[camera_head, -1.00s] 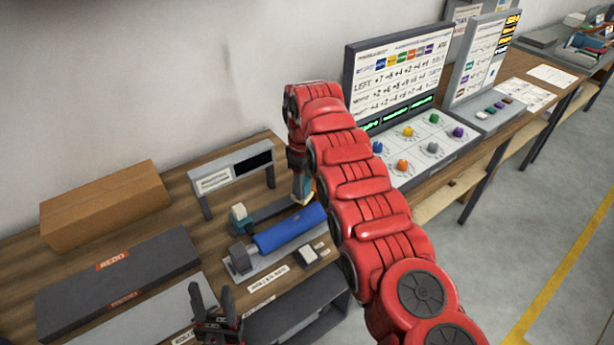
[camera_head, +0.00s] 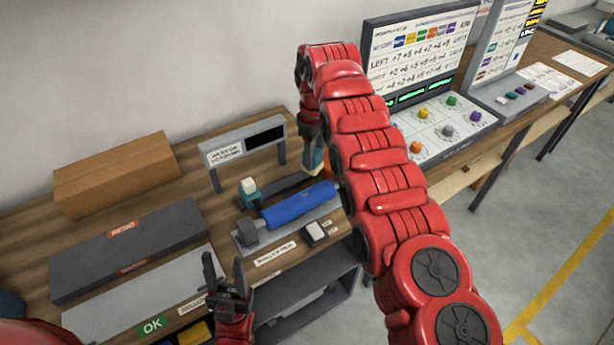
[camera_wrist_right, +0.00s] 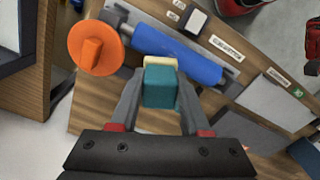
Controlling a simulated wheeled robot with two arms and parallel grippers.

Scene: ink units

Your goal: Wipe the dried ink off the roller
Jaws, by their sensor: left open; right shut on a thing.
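The blue roller (camera_head: 300,205) lies in a grey stand on the wooden bench; it also crosses the right wrist view (camera_wrist_right: 178,55). I cannot make out a distinct patch of dried ink on it. My right gripper (camera_wrist_right: 158,98) is shut on a teal block with a cream end (camera_wrist_right: 160,85). In the head view it is behind the roller's right part, partly hidden by my red arm; in the wrist view the block appears near the roller, contact unclear. Another teal block with a cream top (camera_head: 250,192) stands behind the roller's left end. My left gripper (camera_head: 224,264) is open and empty at the bench's front.
An orange disc (camera_wrist_right: 95,48) is close to my right gripper. A grey sign frame (camera_head: 243,145) stands behind the roller. A cardboard box (camera_head: 117,172), a dark REDO tray (camera_head: 170,235) and a light OK panel (camera_head: 135,300) occupy the left. A knob panel (camera_head: 440,125) stands right.

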